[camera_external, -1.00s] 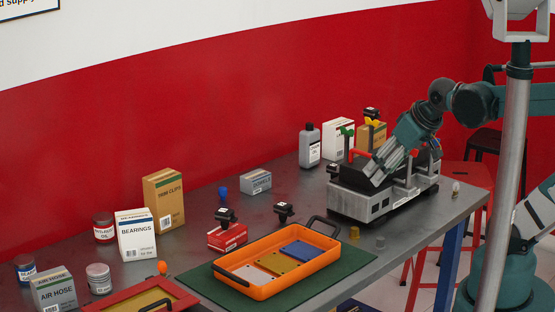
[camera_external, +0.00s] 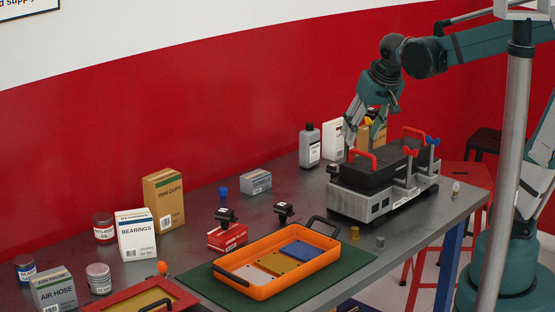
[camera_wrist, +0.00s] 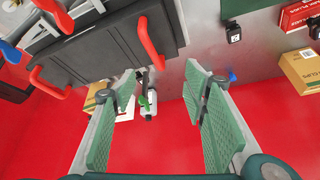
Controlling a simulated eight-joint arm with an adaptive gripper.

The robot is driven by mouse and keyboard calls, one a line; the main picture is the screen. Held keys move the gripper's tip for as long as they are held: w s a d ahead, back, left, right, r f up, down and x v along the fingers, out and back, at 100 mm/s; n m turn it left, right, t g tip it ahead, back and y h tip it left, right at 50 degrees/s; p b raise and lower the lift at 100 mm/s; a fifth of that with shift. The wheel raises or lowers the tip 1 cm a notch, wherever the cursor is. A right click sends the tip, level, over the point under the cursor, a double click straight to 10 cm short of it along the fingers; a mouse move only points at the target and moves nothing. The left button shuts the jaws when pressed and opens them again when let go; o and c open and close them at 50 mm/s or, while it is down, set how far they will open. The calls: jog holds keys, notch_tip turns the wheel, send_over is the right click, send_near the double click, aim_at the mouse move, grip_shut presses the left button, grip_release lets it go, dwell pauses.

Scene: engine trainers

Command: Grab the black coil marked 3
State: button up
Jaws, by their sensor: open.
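Several small black coils show in the external view: one on the red box (camera_external: 226,215), one on the bench (camera_external: 284,209), one at the engine's left end (camera_external: 333,170), and one partly hidden at the back boxes (camera_external: 371,111). Their numbers are too small to read, so I cannot tell which is marked 3. In the wrist view a black coil (camera_wrist: 233,33) with a white label lies at the upper right. My gripper (camera_external: 347,138) points down behind the engine's left end; in the wrist view its green-padded fingers (camera_wrist: 162,78) are open and empty.
The black and grey engine (camera_external: 375,190) with red handles stands close to my gripper. A grey bottle (camera_external: 310,146) and white box (camera_external: 335,139) are behind. An orange tray (camera_external: 262,290) lies in front.

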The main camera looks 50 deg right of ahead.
jog(key=w+d+r+m+g+h+p, duration=0.1)
jog(key=w+d+m+p, duration=0.25)
jog(key=w, duration=0.55)
jog(key=m+g+h+p, duration=0.2)
jog(key=m+g+p, duration=0.3)
jog(key=m, duration=0.4)
send_over(334, 165)
jog(key=a+p, duration=0.1)
jog(key=a, duration=0.2)
notch_tip(334, 165, down, 14)
jog(key=t, duration=0.1)
jog(key=shift+s+f, duration=0.35)
jog(key=shift+f, duration=0.2)
jog(key=shift+x, duration=1.25)
jog(key=shift+b+x, duration=0.55)
jog(key=shift+x, duration=2.1)
